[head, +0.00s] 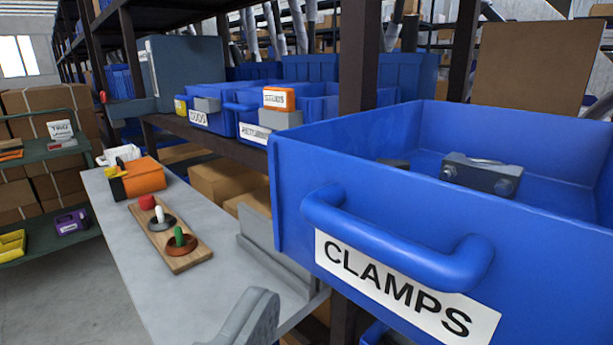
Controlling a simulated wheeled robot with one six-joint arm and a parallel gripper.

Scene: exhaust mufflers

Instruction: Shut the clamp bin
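The clamp bin (300,175) is a large blue open-topped bin at the right, with a white CLAMPS label (400,285) and a blue bar handle (395,240) on its front. It stands out in front of the dark shelf post (358,60). A grey metal clamp (482,175) lies inside, with another dark part (393,163) mostly hidden by the front wall. A grey piece at the bottom edge (245,320) looks like part of my gripper. It is below and left of the handle, apart from it. Its fingertips cannot be made out.
A grey bench (120,225) at the left holds a wooden board (170,235) with coloured knobs and an orange box (140,178). More blue bins (207,130) line the shelf behind. A green rack (45,150) stands far left. Open floor shows at lower left.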

